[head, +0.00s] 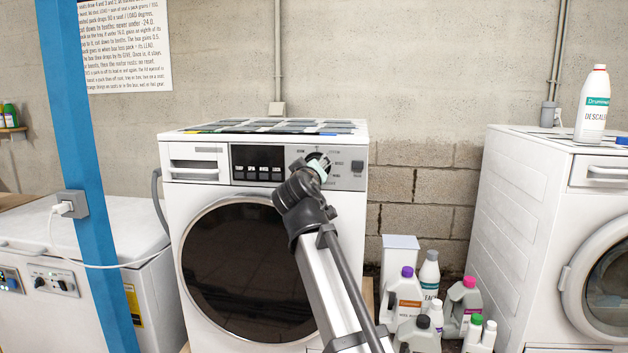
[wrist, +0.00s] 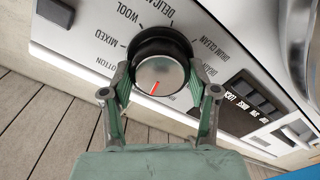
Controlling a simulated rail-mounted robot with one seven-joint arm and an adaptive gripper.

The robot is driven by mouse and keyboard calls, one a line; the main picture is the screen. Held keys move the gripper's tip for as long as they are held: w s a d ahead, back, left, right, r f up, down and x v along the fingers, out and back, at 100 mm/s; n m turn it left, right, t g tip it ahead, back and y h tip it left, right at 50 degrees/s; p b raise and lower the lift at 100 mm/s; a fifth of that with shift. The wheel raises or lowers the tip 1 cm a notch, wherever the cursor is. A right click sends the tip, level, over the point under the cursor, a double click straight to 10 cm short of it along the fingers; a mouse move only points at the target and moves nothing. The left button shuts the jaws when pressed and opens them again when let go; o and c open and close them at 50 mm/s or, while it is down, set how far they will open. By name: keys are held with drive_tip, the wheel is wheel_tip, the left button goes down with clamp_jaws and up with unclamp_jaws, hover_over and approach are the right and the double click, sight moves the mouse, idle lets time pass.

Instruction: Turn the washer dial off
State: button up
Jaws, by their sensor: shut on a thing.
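The washer (head: 225,196) with a dark round door stands in the middle of the head view. Its round dial (wrist: 158,72), with a black rim and silver face, fills the centre of the wrist view. A red line on its face points down and slightly left, toward my gripper's palm. Labels around it include COTTON, MIXED, WOOL and DRUM CLEAN. No off label is readable. My gripper (wrist: 161,82) is shut on the dial, one finger on each side. In the head view my gripper (head: 319,164) covers most of the dial at the panel's right.
Flat dark panels (head: 275,126) lie on the washer top. Several bottles (head: 440,300) stand at its right. A second washer (head: 520,220) carries a white descaler bottle (head: 594,105). A blue post (head: 87,170) stands left, before a white chest (head: 100,240).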

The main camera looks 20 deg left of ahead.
drive_tip(key=shift+r+m+b, duration=0.1)
drive_tip(key=shift+m+b, duration=0.6)
drive_tip(key=shift+m, duration=0.2)
drive_tip(key=o, duration=1.2)
drive_tip(key=shift+w, duration=0.1)
drive_tip(key=shift+c, duration=0.2)
drive_tip(key=v, duration=1.2)
